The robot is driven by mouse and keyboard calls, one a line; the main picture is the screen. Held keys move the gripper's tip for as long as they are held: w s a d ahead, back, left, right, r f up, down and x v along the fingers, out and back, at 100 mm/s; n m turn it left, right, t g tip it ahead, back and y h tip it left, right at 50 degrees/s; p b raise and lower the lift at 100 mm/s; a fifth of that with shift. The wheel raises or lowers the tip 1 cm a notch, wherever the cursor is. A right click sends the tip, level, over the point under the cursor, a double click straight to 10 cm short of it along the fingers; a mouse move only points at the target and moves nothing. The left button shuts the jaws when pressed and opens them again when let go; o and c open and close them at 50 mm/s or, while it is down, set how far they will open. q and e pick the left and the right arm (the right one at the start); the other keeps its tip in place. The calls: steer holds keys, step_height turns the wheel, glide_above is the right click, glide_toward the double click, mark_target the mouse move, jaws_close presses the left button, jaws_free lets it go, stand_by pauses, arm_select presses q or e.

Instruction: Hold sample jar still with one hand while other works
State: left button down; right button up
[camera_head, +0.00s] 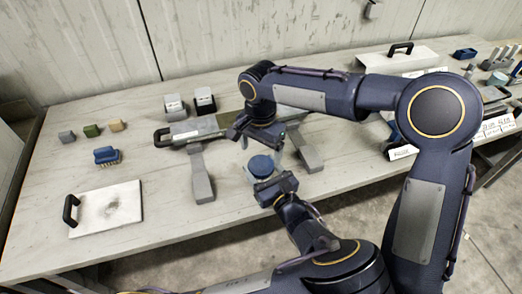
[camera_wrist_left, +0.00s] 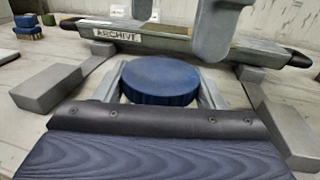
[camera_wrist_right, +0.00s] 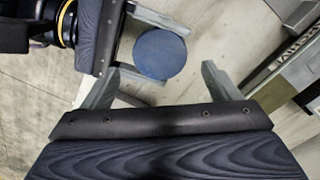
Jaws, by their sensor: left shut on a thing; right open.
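The sample jar, with a round dark blue lid (camera_head: 260,165), stands on the table in front of the long grey rack. My left gripper (camera_head: 264,171) is shut around the jar from the near side; in the left wrist view the lid (camera_wrist_left: 160,80) sits between its two fingers. My right gripper (camera_head: 262,142) is above and just behind the jar, pointing down. In the right wrist view its fingers are spread and empty, with the lid (camera_wrist_right: 160,53) beyond them. The jar's body is mostly hidden by the lid and the fingers.
A grey rack labelled ARCHIVE (camera_wrist_left: 130,35) lies behind the jar, with grey legs (camera_head: 201,175) on both sides. A brush (camera_head: 106,155), small blocks (camera_head: 91,130) and a white plate with a black handle (camera_head: 105,210) are on the left.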

mark_target(261, 164)
step_height(261, 164, up, 3)
steer(key=m, duration=0.2)
steer(key=shift+f+m, duration=0.2)
steer(key=shift+m, duration=0.2)
steer(key=shift+w+f, duration=0.1)
steer(key=shift+f, duration=3.7)
steer(key=c, duration=1)
steer(key=shift+n, duration=1.7)
steer(key=o, duration=1.1)
steer(key=shift+c, duration=0.2)
steer(key=shift+d, duration=0.1)
steer(key=shift+r, duration=0.1)
